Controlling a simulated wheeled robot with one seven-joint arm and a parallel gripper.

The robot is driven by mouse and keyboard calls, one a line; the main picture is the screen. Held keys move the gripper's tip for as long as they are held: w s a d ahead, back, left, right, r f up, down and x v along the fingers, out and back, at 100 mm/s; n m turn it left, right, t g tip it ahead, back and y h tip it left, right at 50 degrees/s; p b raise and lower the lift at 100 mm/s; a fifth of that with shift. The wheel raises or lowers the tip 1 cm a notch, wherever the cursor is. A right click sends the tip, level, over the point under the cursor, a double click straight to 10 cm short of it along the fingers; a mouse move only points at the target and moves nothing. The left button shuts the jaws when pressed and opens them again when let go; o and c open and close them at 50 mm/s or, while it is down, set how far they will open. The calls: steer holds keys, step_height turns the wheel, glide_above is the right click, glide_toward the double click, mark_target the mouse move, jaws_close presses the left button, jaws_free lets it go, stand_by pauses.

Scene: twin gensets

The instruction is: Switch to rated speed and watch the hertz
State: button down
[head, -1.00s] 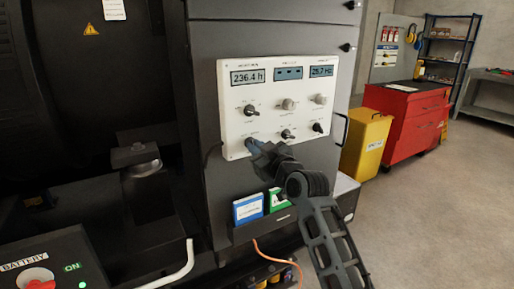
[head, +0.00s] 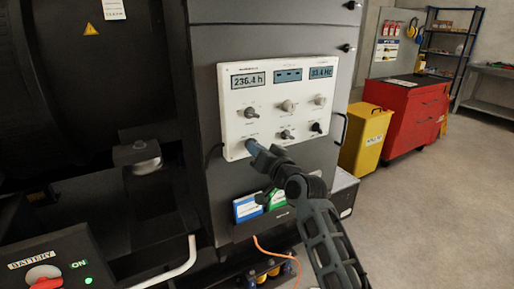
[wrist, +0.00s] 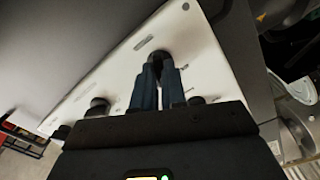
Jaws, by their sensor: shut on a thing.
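A white control panel (head: 236,130) is on the dark cabinet, with three small displays and two rows of knobs. The left display (head: 248,79) reads 236.4 h. The right display (head: 321,72) shows a hertz value, about 33.4 Hz. My gripper (head: 253,149) is at the panel's lower-left knob. In the wrist view, the two blue fingers of my gripper (wrist: 158,75) are shut on the dark knob (wrist: 155,57), which they partly hide. The knob's setting and its label cannot be read.
A battery switch (head: 44,274) with a red knob and a green ON light is at lower left. Blue and green binders (head: 247,208) sit below the panel. A yellow bin (head: 365,140) and red tool cabinet (head: 405,118) stand right. The floor at right is clear.

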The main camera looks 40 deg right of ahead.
steer(key=shift+m, duration=0.4)
steer(key=c, duration=1.2)
jaws_free()
steer(key=shift+b+v, duration=0.45)
steer(key=shift+v, duration=3.45)
